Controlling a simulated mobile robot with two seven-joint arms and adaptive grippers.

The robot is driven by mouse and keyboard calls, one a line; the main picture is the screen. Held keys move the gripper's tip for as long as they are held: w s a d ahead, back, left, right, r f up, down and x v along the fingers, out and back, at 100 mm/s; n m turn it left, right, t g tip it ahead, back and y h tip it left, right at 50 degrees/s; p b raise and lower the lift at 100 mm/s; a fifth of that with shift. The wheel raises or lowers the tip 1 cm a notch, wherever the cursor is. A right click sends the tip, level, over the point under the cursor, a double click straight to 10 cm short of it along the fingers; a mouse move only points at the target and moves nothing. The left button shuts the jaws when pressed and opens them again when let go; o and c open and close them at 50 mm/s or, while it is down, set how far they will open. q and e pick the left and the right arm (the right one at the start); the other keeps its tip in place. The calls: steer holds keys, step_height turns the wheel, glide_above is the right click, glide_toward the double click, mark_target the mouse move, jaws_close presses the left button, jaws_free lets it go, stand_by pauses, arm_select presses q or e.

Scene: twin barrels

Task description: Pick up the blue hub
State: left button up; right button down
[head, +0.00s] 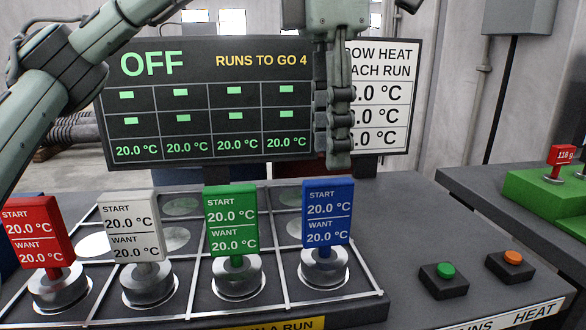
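The blue hub is a metal cylinder (323,268) with an upright blue sign (328,211) on top reading START 20.0 °C, WANT 20.0 °C. It stands in the front row of the gridded rack, rightmost of the row. My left gripper (336,150) points down above and slightly behind the blue sign in the picture, apart from it. Its fingers are seen nearly edge-on and overlap, so their opening is unclear. Nothing shows held in it. My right gripper is out of view.
Hubs with red (36,232), white (132,226) and green (231,220) signs stand left of the blue one. A display board (200,100) reading OFF stands behind. Green (444,271) and orange (512,258) buttons sit on the right. The surface between rack and buttons is clear.

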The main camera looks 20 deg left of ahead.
mark_target(328, 181)
arm_select(q)
steer(key=f, duration=0.3)
steer(key=shift+s+a+f+y, duration=0.1)
steer(key=shift+a+f+y, duration=0.05)
steer(key=shift+a+y, duration=0.15)
steer(key=f, duration=0.4)
steer(key=shift+s+d+f, duration=0.15)
steer(key=shift+s+d, duration=0.05)
steer(key=shift+d, duration=0.2)
steer(key=shift+f, duration=0.55)
jaws_close()
steer(key=shift+r, duration=0.15)
